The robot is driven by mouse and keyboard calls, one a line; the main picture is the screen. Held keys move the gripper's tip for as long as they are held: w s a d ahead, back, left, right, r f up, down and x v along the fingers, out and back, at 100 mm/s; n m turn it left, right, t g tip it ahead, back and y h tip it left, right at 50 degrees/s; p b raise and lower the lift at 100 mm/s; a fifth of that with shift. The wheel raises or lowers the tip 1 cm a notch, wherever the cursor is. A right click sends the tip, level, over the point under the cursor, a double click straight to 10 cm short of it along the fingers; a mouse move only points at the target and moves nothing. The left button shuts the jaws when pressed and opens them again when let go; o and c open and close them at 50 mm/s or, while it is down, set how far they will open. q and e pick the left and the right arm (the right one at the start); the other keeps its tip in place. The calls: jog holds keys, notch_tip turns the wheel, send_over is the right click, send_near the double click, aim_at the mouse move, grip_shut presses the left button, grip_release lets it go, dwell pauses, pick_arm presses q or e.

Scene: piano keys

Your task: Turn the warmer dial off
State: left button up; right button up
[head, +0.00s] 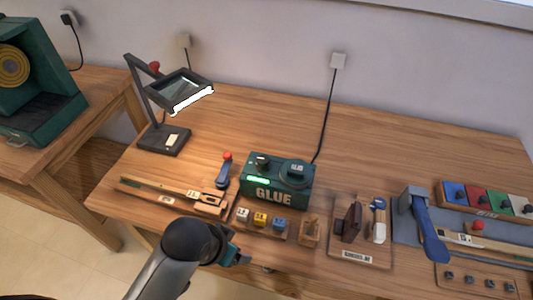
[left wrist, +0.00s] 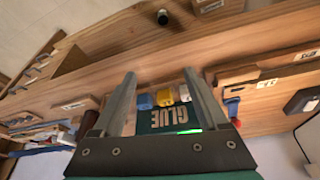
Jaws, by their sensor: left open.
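The glue warmer is a dark green box (head: 258,192) marked GLUE, standing at the middle of the workbench. A dark knob (head: 262,161) sits on its top left and a round dark part (head: 296,171) on its top right; I cannot tell which is the dial or read its setting. A green light strip glows on the front. My left gripper (head: 238,256) is in front of the bench's near edge, apart from the warmer. In the left wrist view my gripper (left wrist: 159,73) is open and empty, with the warmer (left wrist: 158,121) beyond its fingers. My right gripper is not in view.
Small coloured blocks (head: 260,219) on a strip stand in front of the warmer. A blue-handled tool with a red top (head: 225,170) is to its left, a magnifier lamp (head: 165,138) behind that. Wooden stands (head: 361,245) are to the right. Bench behind the warmer is mostly clear.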

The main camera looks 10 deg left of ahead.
pick_arm(q)
jog(key=w+d+r+m, duration=0.1)
jog(key=w+d+r, duration=0.1)
jog(key=w, duration=0.2)
jog(key=m+h, duration=0.2)
jog(key=m, duration=0.3)
send_near(263, 159)
jog(key=shift+g, duration=0.3)
jog(key=b+x, duration=0.1)
jog(key=x, duration=0.3)
jog(key=b+x, duration=0.1)
jog(key=x, duration=0.3)
jog(key=shift+w, duration=0.25)
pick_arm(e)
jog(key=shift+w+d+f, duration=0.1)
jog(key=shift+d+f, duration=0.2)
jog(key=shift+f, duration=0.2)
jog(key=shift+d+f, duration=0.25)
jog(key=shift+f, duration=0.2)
pick_arm(q)
grip_shut()
